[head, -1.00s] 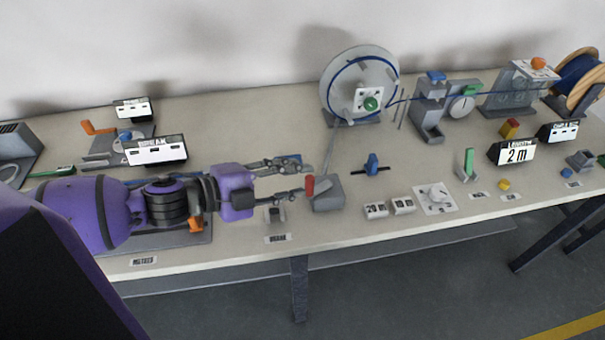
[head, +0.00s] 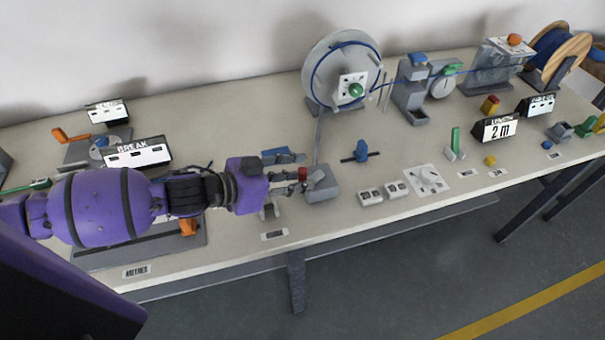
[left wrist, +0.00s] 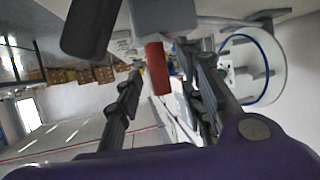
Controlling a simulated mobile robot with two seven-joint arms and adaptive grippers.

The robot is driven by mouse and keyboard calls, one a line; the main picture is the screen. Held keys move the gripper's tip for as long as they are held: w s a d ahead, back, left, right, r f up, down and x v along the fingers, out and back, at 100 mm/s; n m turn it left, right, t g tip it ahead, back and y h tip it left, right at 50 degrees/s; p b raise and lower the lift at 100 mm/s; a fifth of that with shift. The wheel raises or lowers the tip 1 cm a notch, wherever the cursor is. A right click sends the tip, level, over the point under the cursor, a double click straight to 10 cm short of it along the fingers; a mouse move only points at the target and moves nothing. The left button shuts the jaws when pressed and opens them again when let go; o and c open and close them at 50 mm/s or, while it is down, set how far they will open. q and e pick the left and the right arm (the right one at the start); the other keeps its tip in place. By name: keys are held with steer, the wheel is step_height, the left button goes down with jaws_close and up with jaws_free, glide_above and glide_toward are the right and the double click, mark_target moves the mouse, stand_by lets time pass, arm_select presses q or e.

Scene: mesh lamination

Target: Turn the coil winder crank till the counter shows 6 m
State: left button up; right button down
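The coil winder is a grey reel (head: 317,92) with blue cable on it; it also shows in the left wrist view (left wrist: 262,97). A grey crank box (head: 322,190) sits in front of it, with a red crank handle (head: 303,173). The length counter (head: 496,130) reads 2 m. My left gripper (head: 296,167) is at the red handle. In the left wrist view the red handle (left wrist: 157,68) stands between the two fingers of my left gripper (left wrist: 163,80), with gaps visible, so it looks open around it. My right gripper is out of view.
A BREAK display (head: 137,153) stands behind my left arm. A blue T-shaped part (head: 361,152), switch boxes (head: 370,196) and a dial plate (head: 427,180) lie right of the crank. A cable spool (head: 558,52) stands at the far right.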

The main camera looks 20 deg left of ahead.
arm_select(q)
steer(key=shift+w+d+f, duration=0.25)
steer(key=shift+w+d, duration=0.25)
jaws_close()
steer(key=shift+f, duration=0.1)
stand_by(0.4)
